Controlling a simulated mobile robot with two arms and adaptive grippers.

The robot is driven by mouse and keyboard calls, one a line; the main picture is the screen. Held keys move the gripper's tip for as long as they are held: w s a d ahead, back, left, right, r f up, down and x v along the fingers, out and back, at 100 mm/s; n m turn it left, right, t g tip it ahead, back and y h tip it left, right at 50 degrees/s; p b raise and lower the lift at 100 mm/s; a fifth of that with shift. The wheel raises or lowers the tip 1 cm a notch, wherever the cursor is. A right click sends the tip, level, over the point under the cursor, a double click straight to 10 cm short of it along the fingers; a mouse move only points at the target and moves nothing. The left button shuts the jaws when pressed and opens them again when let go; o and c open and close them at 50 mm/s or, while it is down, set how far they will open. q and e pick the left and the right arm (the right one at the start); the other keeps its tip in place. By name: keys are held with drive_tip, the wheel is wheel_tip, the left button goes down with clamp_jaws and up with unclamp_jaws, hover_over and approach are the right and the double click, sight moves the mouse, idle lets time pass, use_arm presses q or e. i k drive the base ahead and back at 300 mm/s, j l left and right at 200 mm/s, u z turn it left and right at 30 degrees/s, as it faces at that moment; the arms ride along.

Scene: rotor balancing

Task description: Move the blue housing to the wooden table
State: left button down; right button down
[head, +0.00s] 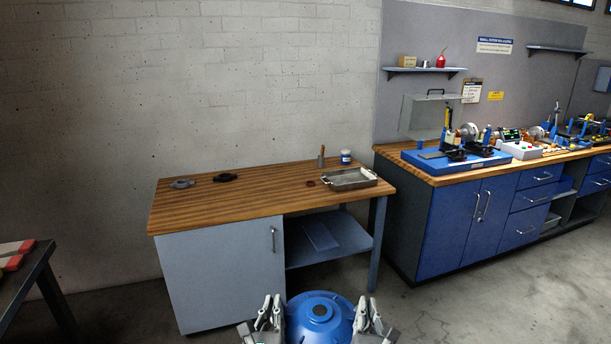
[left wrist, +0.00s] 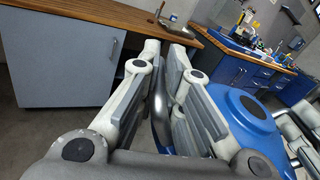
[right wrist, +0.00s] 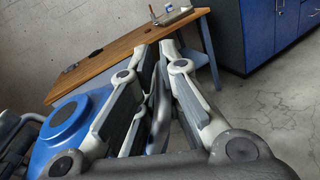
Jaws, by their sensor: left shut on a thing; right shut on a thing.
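The blue housing (head: 320,312) is a round, domed blue body with a dark hub on top, at the bottom middle of the head view. My left gripper (head: 266,318) is at its left side and my right gripper (head: 372,318) at its right side. Both are shut on the housing, each around what looks like a grey handle bar in its wrist view. The housing also shows in the left wrist view (left wrist: 243,112) and the right wrist view (right wrist: 68,122). It is held in front of the wooden table (head: 265,200), apart from it. The housing's underside is hidden.
On the wooden table are a metal tray (head: 350,180), a white-and-blue jar (head: 346,157), a brush-like tool (head: 321,158), and grey (head: 182,184) and black (head: 225,177) parts. Its middle front is clear. A blue workbench (head: 470,215) with equipment stands right; a dark table (head: 28,285) is left.

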sight(270, 186)
drive_tip(key=i+j, duration=0.15)
drive_tip(key=i, duration=0.2)
drive_tip(key=i+j, duration=0.15)
drive_tip(key=i, duration=1.85)
drive_tip(key=i+u, duration=0.1)
drive_tip(key=i, duration=1.45)
drive_tip(key=l+u, duration=0.1)
drive_tip(key=u, duration=0.6)
